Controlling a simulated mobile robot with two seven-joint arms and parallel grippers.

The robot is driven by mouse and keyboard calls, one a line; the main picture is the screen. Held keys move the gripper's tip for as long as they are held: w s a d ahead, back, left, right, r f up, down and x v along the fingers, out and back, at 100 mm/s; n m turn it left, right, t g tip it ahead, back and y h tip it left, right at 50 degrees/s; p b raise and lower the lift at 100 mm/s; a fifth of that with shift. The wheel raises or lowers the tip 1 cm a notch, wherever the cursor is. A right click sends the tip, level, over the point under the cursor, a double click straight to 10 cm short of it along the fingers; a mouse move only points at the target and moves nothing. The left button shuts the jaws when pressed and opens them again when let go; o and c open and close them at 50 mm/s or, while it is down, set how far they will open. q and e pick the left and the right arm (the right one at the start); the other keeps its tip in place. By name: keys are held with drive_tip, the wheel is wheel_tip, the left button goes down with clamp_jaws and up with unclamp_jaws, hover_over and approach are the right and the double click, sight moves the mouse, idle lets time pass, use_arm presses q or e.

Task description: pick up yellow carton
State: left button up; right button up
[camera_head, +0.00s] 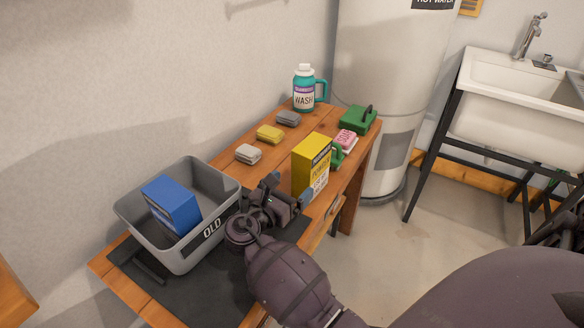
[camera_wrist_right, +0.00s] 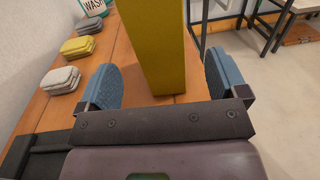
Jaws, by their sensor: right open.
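The yellow carton (camera_head: 309,164) stands upright on the wooden table near its front edge. It also fills the upper middle of the right wrist view (camera_wrist_right: 155,45). My right gripper (camera_head: 290,190) is open just in front of the carton, low near the tabletop. In the right wrist view its two blue finger pads (camera_wrist_right: 165,85) are spread, with the carton's base between or just beyond them; I cannot tell how deep it sits. My left gripper is not in view.
A grey bin (camera_head: 133,216) marked OLD holds a blue box (camera_head: 172,204). Grey and yellow sponges (camera_head: 269,133), a teal wash jug (camera_head: 304,90), a green item (camera_head: 357,119) and a pink item (camera_head: 346,141) stand behind. A sink (camera_head: 515,100) is at right.

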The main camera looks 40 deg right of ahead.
sight(300, 173)
drive_tip(key=shift+x, duration=0.85)
drive_tip(key=shift+b+x, duration=0.3)
drive_tip(key=shift+x, duration=0.6)
drive_tip(key=x, duration=0.3)
drive_tip(key=shift+w+d+r+b, duration=0.1)
drive_tip(key=shift+r+b, duration=0.1)
drive_tip(key=shift+b, duration=0.15)
drive_tip(key=shift+d+r, duration=0.1)
drive_tip(key=shift+d, duration=0.15)
drive_tip(key=shift+r, duration=0.1)
drive_tip(key=c, duration=1.1)
drive_tip(key=shift+c, duration=0.8)
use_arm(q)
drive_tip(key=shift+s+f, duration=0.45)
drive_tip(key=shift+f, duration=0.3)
use_arm(e)
drive_tip(key=shift+w+r, duration=0.1)
